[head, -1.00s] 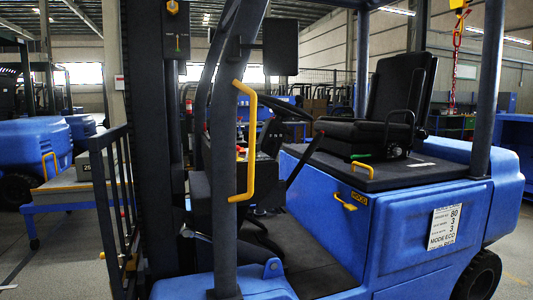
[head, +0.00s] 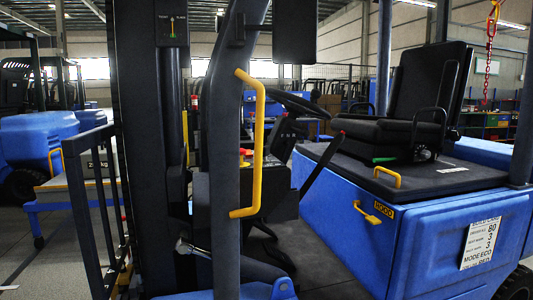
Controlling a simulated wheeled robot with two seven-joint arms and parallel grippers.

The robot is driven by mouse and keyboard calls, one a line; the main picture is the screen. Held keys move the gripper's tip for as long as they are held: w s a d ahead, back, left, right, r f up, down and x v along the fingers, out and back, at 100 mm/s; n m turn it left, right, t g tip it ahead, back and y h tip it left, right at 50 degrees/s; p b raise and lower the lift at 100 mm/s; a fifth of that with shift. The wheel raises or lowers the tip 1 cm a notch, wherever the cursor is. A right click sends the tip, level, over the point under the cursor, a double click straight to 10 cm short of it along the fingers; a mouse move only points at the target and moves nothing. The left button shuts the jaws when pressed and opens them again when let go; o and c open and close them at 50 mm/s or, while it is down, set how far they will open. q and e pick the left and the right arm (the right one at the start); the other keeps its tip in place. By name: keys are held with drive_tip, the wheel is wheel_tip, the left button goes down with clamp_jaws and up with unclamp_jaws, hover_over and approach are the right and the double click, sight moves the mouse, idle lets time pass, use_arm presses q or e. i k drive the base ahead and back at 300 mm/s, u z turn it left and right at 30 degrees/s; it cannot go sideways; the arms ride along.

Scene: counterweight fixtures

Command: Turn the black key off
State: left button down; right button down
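A blue forklift (head: 430,235) fills the middle and right of the head view. Its dashboard area lies behind the dark front pillar (head: 226,170) and the yellow grab handle (head: 259,150). A small red and yellow control (head: 245,155) shows there, left of the black steering wheel (head: 295,104). I cannot make out a black key; it is hidden or too small to tell. Neither of my grippers is in view.
The black seat (head: 425,95) stands behind the wheel on the blue hood. A dark rail fence (head: 95,205) and the mast (head: 140,150) stand at the left. The cab's dark floor (head: 325,260) is open at the side. More blue vehicles stand behind at the left.

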sight(265, 149)
drive_tip(key=u, duration=0.75)
drive_tip(key=i, duration=0.95)
drive_tip(key=u, duration=0.2)
